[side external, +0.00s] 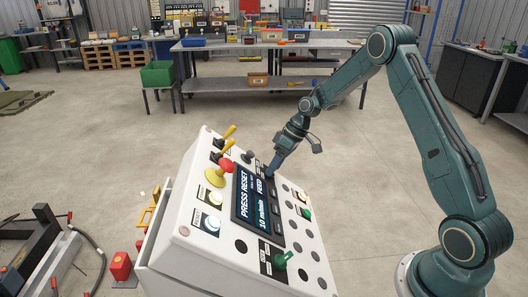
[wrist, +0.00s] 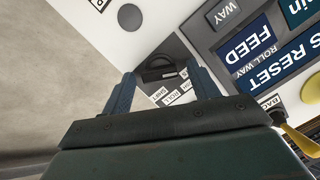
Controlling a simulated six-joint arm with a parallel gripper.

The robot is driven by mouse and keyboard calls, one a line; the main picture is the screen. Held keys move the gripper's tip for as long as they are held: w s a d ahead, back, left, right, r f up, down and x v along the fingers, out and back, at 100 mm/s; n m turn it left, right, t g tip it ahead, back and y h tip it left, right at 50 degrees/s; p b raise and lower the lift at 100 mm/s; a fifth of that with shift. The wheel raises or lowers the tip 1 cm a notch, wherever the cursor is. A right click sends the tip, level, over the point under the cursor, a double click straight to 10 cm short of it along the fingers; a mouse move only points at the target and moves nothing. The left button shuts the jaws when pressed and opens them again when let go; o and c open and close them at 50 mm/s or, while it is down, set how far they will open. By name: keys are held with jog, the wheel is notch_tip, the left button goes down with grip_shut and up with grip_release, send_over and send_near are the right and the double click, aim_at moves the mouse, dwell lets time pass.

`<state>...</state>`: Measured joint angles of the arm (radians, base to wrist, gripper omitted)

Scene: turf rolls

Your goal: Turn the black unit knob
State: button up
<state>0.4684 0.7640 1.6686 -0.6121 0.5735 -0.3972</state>
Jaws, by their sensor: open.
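A black knob (wrist: 160,68) sits on the white control panel in the wrist view, beside small white labels, one reading ROLL. My gripper (wrist: 165,78) is open, with one blue finger on each side of the knob in that picture. I cannot tell whether the fingers touch it. In the side view my gripper (side external: 269,172) points down at the panel near the top right end of the dark display. A dark round knob (side external: 247,157) shows just left of it there; I cannot tell whether it is the same knob.
The white slanted panel (side external: 180,258) carries a display (side external: 243,205), a red mushroom button (side external: 227,166), yellow-handled levers (side external: 228,132) and a green knob (side external: 282,259). The levers stand up close left of my gripper. Open floor lies behind the panel.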

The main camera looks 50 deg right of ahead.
jog(key=c, duration=1)
